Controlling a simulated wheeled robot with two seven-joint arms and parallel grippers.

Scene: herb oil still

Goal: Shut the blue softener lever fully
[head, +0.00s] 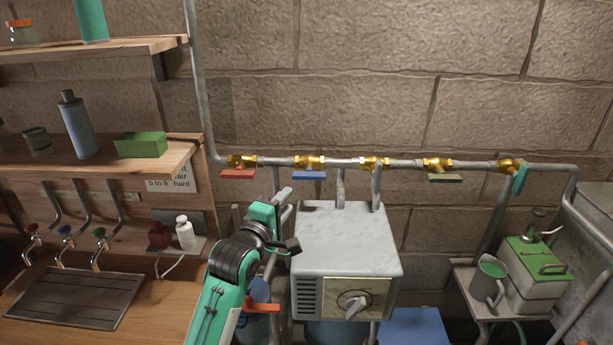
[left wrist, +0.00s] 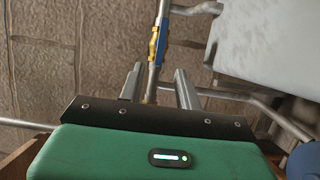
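The blue lever (head: 309,176) hangs just under a brass valve (head: 310,161) on the wall pipe and lies roughly along the pipe. In the left wrist view the blue lever (left wrist: 163,36) shows beside its brass valve (left wrist: 153,46), beyond my fingertips and between their lines. My left gripper (head: 284,200) is below and slightly left of the lever in the head view, apart from it. In the left wrist view its two fingers (left wrist: 159,70) stand apart with nothing gripped. My right gripper is not in view.
A red lever (head: 238,174) hangs left of the blue one; green (head: 445,178) and teal (head: 520,178) levers are to the right. A grey box (head: 345,240) with a dial stands right of my gripper. Vertical pipes (head: 341,188) run close by. Shelves (head: 185,152) are at left.

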